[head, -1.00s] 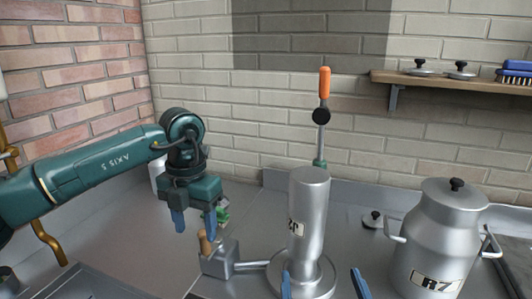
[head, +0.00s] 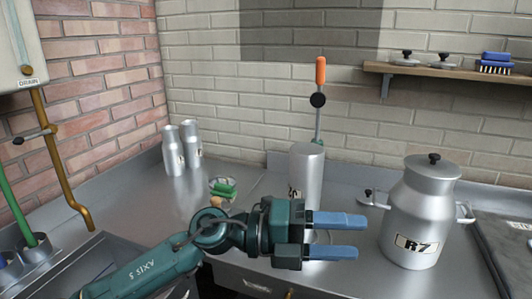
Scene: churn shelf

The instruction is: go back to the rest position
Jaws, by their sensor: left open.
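My left gripper (head: 338,237) shows at the bottom middle in the head view. Its two blue fingers are apart, point right and have nothing between them. It is in front of the metal cylinder (head: 306,175) and hides its lower part. My left arm comes in from the bottom left. My right gripper is not in view.
A milk can (head: 415,222) marked R7 stands on the steel counter at right. Two slim metal cans (head: 174,152) stand at the back left near a green sponge (head: 223,189). An orange-handled lever (head: 320,75) rises behind the cylinder.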

